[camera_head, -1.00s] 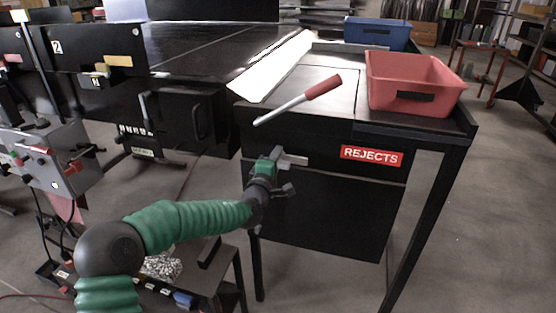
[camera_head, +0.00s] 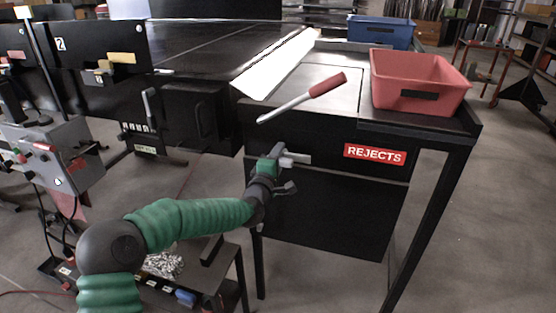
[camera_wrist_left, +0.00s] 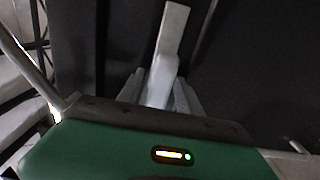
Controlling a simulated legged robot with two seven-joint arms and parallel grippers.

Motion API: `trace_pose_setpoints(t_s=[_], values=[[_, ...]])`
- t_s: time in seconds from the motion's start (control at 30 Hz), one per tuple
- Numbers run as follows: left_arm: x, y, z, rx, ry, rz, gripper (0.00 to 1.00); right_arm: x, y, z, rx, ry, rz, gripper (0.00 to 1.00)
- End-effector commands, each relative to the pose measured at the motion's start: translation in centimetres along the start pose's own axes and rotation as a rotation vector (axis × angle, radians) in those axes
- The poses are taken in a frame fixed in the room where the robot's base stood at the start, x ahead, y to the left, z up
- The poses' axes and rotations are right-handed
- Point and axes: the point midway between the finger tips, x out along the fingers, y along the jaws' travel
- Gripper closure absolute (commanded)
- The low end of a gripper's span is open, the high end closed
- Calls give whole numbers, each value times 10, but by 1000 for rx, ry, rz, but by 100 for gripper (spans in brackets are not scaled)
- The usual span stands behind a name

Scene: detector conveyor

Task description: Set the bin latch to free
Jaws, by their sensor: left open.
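The bin latch (camera_head: 297,158) is a pale grey metal lever on the front of the black rejects bin (camera_head: 330,205), left of the red REJECTS label (camera_head: 375,153). In the head view it points to the right, roughly level. My left gripper (camera_head: 280,163) is at the latch's left end. In the left wrist view the latch (camera_wrist_left: 172,40) stands out between the two fingers of my open left gripper (camera_wrist_left: 158,92). Whether the fingers touch it I cannot tell. My right gripper is not in view.
A red tray (camera_head: 420,72) stands on the table top and a blue one (camera_head: 380,32) farther back. A grey control box (camera_head: 55,160) is at the left. Floor is free at the right.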

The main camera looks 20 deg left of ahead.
Motion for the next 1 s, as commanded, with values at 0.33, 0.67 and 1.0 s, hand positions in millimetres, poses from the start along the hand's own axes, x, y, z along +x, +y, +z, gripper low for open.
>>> trace_pose_setpoints(t_s=[0.33, 0.67, 1.0], values=[[-65, 2, -1, 5, 0, -2, 58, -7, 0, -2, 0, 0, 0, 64], [-150, 0, -2, 2, 1, -4, 58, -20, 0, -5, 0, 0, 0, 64], [-168, -3, -2, -2, 1, -2, 58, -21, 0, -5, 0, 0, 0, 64]])
